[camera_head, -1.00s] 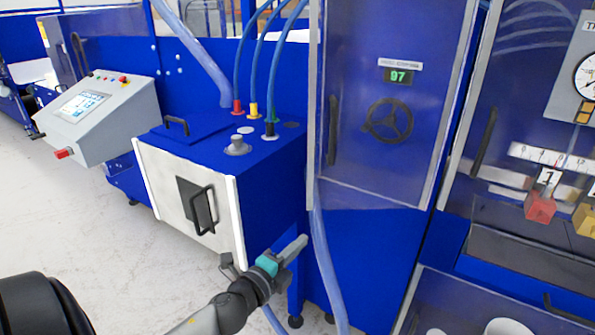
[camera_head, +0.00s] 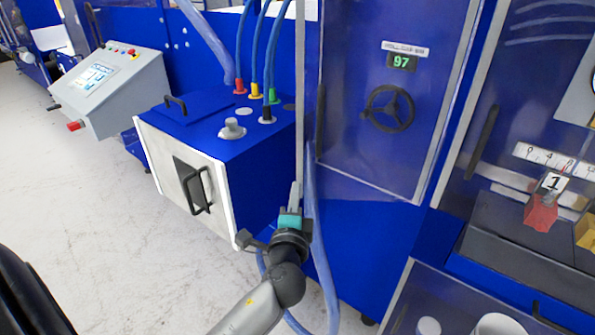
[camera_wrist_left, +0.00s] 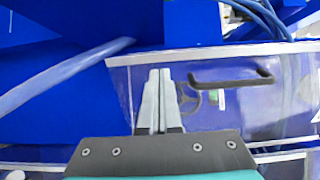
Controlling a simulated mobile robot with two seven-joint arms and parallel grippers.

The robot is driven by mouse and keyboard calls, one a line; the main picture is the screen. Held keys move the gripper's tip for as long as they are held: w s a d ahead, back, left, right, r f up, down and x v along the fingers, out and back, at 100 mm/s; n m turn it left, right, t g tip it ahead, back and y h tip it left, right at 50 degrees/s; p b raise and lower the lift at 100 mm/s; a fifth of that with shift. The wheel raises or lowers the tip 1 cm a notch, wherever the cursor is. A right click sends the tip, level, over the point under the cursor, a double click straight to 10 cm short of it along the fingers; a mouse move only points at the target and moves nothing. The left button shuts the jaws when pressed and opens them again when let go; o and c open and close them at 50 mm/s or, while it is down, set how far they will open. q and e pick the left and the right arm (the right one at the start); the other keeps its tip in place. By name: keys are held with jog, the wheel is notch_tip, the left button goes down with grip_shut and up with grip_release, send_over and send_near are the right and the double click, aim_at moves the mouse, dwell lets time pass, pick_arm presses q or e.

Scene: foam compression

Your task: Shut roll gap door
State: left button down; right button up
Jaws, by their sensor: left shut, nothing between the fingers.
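The roll gap door (camera_head: 345,185) is a clear panel with a grey edge strip and a dark upright handle (camera_head: 320,120) near its left side. A black handwheel (camera_head: 388,108) and a green "97" display show behind or through it. I cannot tell for sure how far the door stands from its frame. My left gripper (camera_head: 296,188) is shut and empty, pointing up near the door's lower left edge; contact is unclear. In the left wrist view, the shut fingers (camera_wrist_left: 158,78) overlap the clear door (camera_wrist_left: 265,115), beside its dark handle (camera_wrist_left: 232,79). My right gripper is out of view.
A blue box (camera_head: 215,150) with a white front door and black handle stands left of my gripper. A pale blue hose (camera_head: 318,255) hangs close beside my gripper. A grey control console (camera_head: 110,90) stands farther left. Bare floor lies in front.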

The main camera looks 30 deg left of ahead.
aim_at(299, 166)
pick_arm(q)
jog(key=x, duration=0.6)
jog(key=shift+w+a, duration=0.25)
jog(key=shift+w, duration=0.15)
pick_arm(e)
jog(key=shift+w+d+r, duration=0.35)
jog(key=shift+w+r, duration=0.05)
